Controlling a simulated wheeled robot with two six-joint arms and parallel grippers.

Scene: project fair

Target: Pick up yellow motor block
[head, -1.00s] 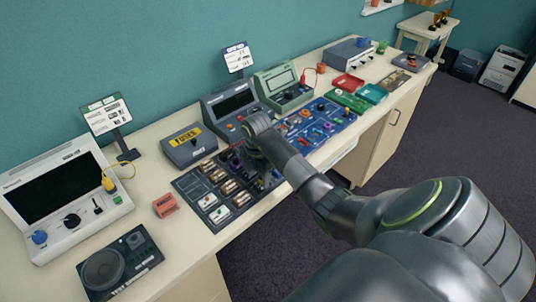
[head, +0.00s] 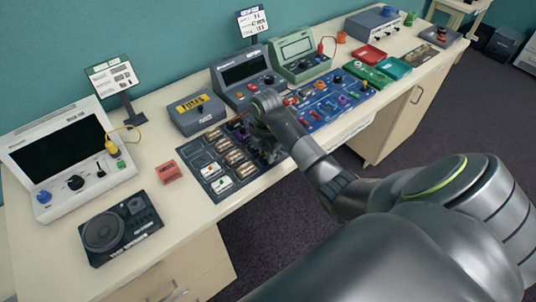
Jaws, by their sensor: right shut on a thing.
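My right gripper (head: 270,150) is over the right part of the dark parts board (head: 196,157), and its arm comes in from the lower right. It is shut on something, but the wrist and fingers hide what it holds. I cannot make out a yellow motor block; it may be hidden by the gripper. Brown-and-metal blocks (head: 235,157) and white blocks (head: 223,183) sit on the open left part of the board. My left gripper is not in view.
A grey box with a yellow label (head: 197,114) and a grey console (head: 245,75) stand behind the board. A blue parts board (head: 330,103) lies to the right. A red block (head: 168,172) and a dark speaker panel (head: 118,230) lie to the left.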

